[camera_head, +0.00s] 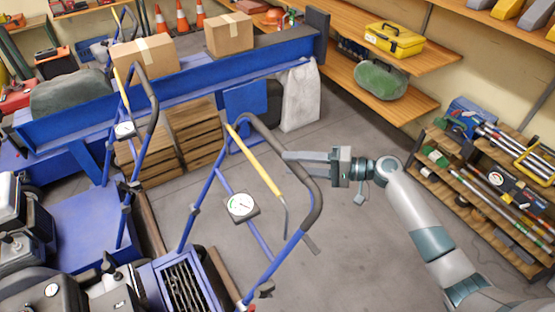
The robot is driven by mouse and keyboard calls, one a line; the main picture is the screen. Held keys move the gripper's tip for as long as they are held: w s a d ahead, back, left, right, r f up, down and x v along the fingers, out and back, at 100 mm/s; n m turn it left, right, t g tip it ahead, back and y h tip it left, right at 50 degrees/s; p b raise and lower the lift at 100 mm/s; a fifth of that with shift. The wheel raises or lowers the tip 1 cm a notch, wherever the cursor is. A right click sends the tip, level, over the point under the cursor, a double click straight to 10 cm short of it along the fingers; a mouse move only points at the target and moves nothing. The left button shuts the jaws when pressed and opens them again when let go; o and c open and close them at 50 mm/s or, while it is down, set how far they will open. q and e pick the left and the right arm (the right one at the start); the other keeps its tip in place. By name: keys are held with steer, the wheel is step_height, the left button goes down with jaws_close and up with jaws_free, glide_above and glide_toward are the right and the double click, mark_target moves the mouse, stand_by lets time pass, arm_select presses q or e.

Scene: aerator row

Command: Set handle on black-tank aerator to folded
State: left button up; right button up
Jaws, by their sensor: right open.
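The nearer aerator has a blue tubular handle (194,212) with a dark grip (313,178), a yellow lever (257,162) and a round dial (241,206). The handle stands up and leans toward the right. A black tank (45,294) with a small gauge shows at the lower left, and its link to this handle is partly cut off by the frame. My right gripper (296,165) is open beside the upper part of the handle. Its fingers point left and overlap the grip in the picture; I cannot tell whether they touch it. My left gripper is not in view.
A second aerator with a similar raised handle (153,112) stands to the left. A blue bench (180,88) with cardboard boxes (145,56) lies behind. A low tool rack (470,190) stands at the right. Bare floor (365,235) lies between the handle and rack.

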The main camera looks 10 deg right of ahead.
steer(key=shift+x, duration=2.6)
jaws_close()
